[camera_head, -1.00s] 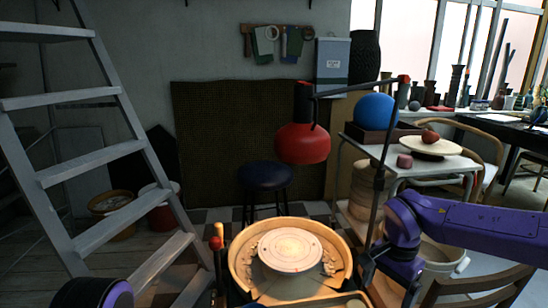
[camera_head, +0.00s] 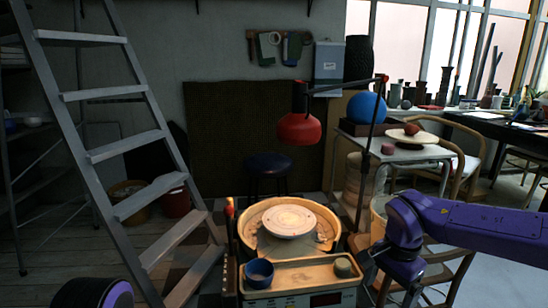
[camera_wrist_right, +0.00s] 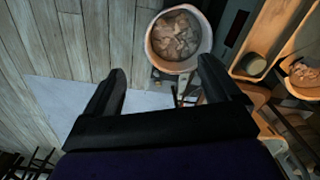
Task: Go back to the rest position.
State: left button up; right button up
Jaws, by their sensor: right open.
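My right arm comes in from the right in the head view. Its purple forearm ends in a dark right gripper low in the picture, beside the pottery wheel (camera_head: 246,222). In the wrist view the right gripper (camera_wrist_right: 163,88) is open, with its two black fingers wide apart. Only a black and purple piece of my left arm shows at the bottom left of the head view. My left gripper is out of view.
A wooden tray (camera_head: 300,271) at the wheel's front holds a blue bowl (camera_head: 259,272) and a small green-grey pot (camera_head: 343,266). A bucket of scraps (camera_wrist_right: 152,48) stands below my right gripper. A stepladder (camera_head: 125,147) is at left; a red lamp (camera_head: 299,129) hangs over the wheel.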

jog(key=w+d+f+m+t+h+b, duration=0.2)
jog(key=d+f+m+t+h, duration=0.3)
jog(key=f, duration=0.6)
jog(key=s+f+n+t+h+b, duration=0.1)
jog(key=s+f, duration=0.2)
jog(key=f, duration=0.4)
jog(key=s+f+n+t+b, duration=0.1)
jog(key=s+f+n+b, duration=0.15)
jog(key=f, duration=0.45)
jog(key=s+f+n+g+y+b, duration=0.1)
jog(key=s+f+n+g+b, duration=0.15)
jog(key=s+f, duration=0.8)
jog(key=s+f+n+g+y+b, duration=0.15)
jog(key=s+f+n, duration=0.25)
jog(key=s+f, duration=0.7)
jog(key=s+r+p, duration=0.3)
jog(key=r+p, duration=2.9)
jog(key=r, duration=0.4)
jog(key=shift+d, duration=0.4)
jog(key=shift+s+r, duration=0.1)
